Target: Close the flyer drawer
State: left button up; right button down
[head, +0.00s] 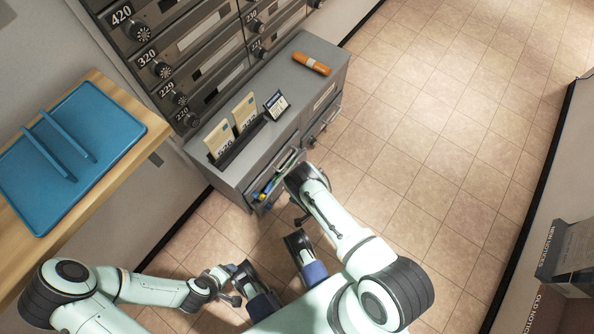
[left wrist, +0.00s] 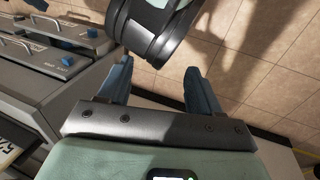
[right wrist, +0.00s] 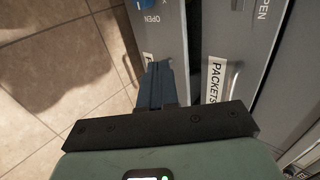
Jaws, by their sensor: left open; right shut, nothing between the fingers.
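The flyer drawer (head: 263,200) is in the near part of the grey cabinet, below its top. It stands partly out, with colourful papers showing inside. My left gripper (left wrist: 160,85) is open and empty, low and away from the drawer.
The drawer labelled PACKETS (right wrist: 218,85) lies beside the flyer drawer. A blue tray (head: 110,125) sits on a wooden counter (head: 25,240) at left. Tiled floor (head: 440,130) is clear at right.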

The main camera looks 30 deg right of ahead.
aim_at(275, 190)
pick_arm(q)
jog(key=w+a+f+t+b, duration=0.1)
jog(key=w+a+f+b, duration=0.1)
jog(key=w+f, duration=0.1)
jog(key=shift+w+a+y, duration=0.2)
jog(key=shift+w+y, duration=0.2)
jog(key=shift+w, duration=0.4)
pick_arm(e)
jog(key=shift+w+a+f, duration=0.5)
jog(key=shift+w+f, duration=0.1)
jog(key=shift+w, duration=0.6)
jog(key=shift+w+a+f, duration=0.55)
jog(key=shift+w, duration=0.7)
jog(key=shift+w+a+f, duration=0.5)
jog(key=shift+w+f, duration=0.1)
jog(key=shift+w, duration=0.6)
